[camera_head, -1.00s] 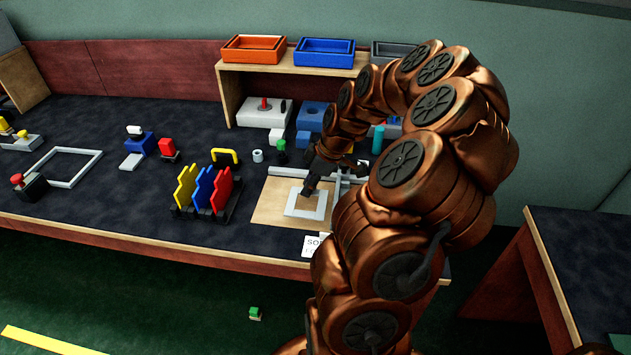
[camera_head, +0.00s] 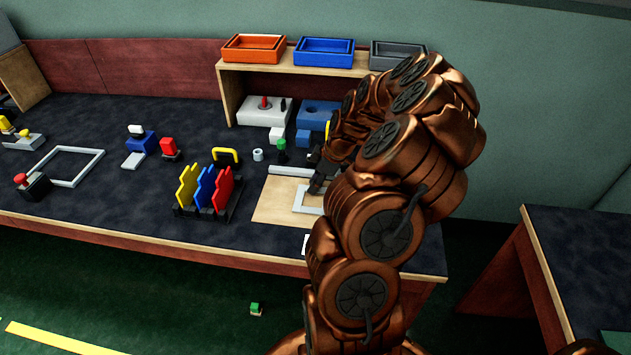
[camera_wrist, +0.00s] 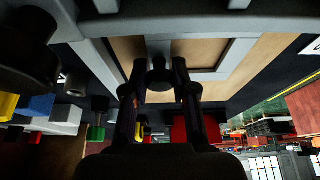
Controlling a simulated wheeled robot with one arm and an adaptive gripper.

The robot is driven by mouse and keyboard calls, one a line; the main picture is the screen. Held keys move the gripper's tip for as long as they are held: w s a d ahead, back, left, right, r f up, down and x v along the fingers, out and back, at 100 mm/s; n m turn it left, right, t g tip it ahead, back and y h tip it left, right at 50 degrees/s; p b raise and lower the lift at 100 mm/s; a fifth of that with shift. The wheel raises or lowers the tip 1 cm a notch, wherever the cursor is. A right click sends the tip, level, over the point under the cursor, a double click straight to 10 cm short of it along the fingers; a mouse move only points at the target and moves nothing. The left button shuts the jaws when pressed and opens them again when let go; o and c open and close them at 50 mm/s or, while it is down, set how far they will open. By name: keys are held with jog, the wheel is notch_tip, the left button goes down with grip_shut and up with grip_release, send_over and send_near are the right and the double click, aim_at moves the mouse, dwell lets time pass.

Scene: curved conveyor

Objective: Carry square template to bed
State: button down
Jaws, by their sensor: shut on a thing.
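The square template (camera_head: 299,203) is a pale grey frame over the tan bed board (camera_head: 272,205). My gripper (camera_head: 318,186) is shut on the template, and my arm hides the template's right part in the head view. In the wrist view the two dark fingers (camera_wrist: 160,80) close around a dark round knob, with the grey template frame (camera_wrist: 238,52) behind it. The tan bed board (camera_wrist: 125,50) and a grey rail (camera_wrist: 92,57) also show there. I cannot tell whether the template touches the board.
A rack of yellow, blue and red plates (camera_head: 204,190) stands left of the bed. A green-topped piece (camera_head: 282,150) and a small white ring (camera_head: 258,155) stand behind it. A larger empty square frame (camera_head: 62,167) lies at the left. A wooden shelf (camera_head: 229,88) carries trays.

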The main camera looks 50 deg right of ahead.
jog(key=shift+f, duration=0.15)
jog(key=c, duration=0.9)
grip_release()
